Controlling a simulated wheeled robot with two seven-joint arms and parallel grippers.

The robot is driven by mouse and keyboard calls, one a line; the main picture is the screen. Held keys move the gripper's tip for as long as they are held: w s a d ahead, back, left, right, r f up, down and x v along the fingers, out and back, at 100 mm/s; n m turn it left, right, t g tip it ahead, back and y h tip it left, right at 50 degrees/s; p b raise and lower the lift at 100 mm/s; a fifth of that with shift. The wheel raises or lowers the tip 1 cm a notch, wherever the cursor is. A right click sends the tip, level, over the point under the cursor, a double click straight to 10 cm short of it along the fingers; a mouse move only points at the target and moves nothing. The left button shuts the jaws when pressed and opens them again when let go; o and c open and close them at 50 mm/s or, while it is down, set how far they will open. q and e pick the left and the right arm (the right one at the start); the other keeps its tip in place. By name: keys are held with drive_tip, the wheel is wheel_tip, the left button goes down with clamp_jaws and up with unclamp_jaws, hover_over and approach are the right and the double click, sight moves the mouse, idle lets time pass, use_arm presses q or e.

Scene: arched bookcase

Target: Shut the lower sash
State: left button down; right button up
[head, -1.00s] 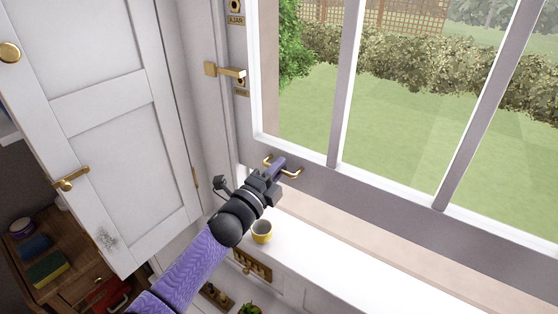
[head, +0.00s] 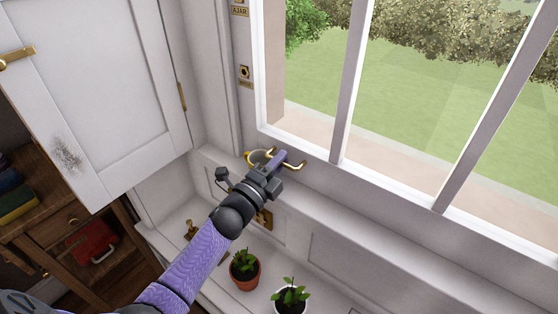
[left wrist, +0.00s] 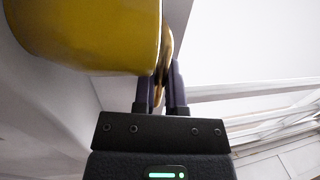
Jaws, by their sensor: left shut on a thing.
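The lower sash (head: 337,172) is a white-framed window with its bottom rail low, close to the white sill. No gap shows under the rail, but I cannot tell if it is fully seated. A brass handle (head: 298,165) stands on the rail; it also shows in the left wrist view (left wrist: 160,90). My left gripper (head: 275,160) is shut on this handle, its purple fingers on either side of it. My right gripper is out of view.
Two potted plants (head: 244,270) (head: 290,297) stand on a lower ledge, below my arm. A white cupboard door (head: 95,90) stands at the left, above a wooden unit with a red object (head: 92,242). Brass fittings (head: 244,72) line the window frame's left side.

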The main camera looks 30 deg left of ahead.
use_arm(q)
drive_tip(key=shift+d+f, duration=0.15)
drive_tip(key=shift+f, duration=0.3)
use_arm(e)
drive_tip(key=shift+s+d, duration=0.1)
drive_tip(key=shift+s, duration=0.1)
use_arm(q)
drive_tip(key=c, duration=0.9)
unclamp_jaws()
drive_tip(key=shift+c, duration=0.2)
drive_tip(key=shift+o, duration=1.1)
drive_tip(key=shift+d, duration=0.1)
drive_tip(key=shift+r, duration=0.15)
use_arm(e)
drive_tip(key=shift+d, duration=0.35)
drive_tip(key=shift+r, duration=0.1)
use_arm(q)
drive_tip(key=shift+s+p, duration=0.3)
drive_tip(key=shift+s, duration=0.05)
drive_tip(key=p+v, duration=0.2)
drive_tip(key=v, duration=0.7)
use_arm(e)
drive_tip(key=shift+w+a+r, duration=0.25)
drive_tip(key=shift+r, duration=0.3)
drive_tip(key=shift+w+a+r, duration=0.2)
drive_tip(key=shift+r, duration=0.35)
